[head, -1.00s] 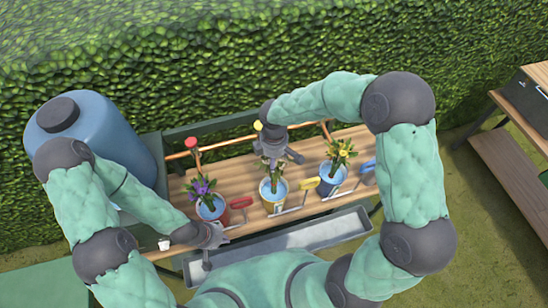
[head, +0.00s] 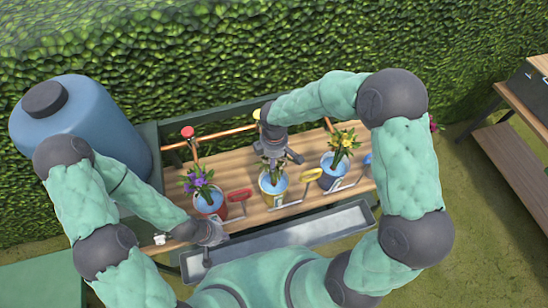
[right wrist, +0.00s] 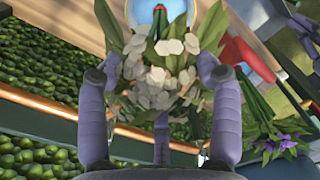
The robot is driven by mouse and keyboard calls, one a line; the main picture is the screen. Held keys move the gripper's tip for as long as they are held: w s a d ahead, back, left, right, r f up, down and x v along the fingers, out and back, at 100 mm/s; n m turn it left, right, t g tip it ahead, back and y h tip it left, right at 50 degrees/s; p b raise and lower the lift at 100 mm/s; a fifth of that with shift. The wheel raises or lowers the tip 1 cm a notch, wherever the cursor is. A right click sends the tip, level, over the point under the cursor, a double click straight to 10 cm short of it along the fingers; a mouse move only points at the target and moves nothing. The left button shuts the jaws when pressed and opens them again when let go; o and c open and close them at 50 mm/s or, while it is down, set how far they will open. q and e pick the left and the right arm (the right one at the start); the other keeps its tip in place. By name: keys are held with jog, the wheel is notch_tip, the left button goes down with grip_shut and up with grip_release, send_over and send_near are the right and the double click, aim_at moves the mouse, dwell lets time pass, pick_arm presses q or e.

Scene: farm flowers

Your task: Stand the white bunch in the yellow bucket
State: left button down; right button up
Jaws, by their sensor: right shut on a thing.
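My right gripper (head: 273,160) is above the yellow bucket (head: 272,195), the middle one of three on the wooden bench. In the right wrist view its fingers (right wrist: 160,85) are shut around the white bunch (right wrist: 165,80), with white blooms and green leaves. The stems with a red tie point to the blue water (right wrist: 150,14) at the top. In the head view green leaves overlap the bucket's mouth; the blooms are hidden by the gripper. I cannot tell how deep the stems reach. My left gripper (head: 212,235) is by the bench's front left; its jaws are unclear.
A red bucket (head: 213,212) with purple flowers stands left, a dark blue bucket (head: 330,178) with yellow flowers right. A grey trough (head: 310,228) runs in front. A blue tank (head: 85,130) stands left.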

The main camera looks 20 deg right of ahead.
jog(key=shift+f, duration=0.2)
jog(key=o, duration=1.8)
jog(key=shift+c, duration=0.2)
notch_tip(320, 180, up, 12)
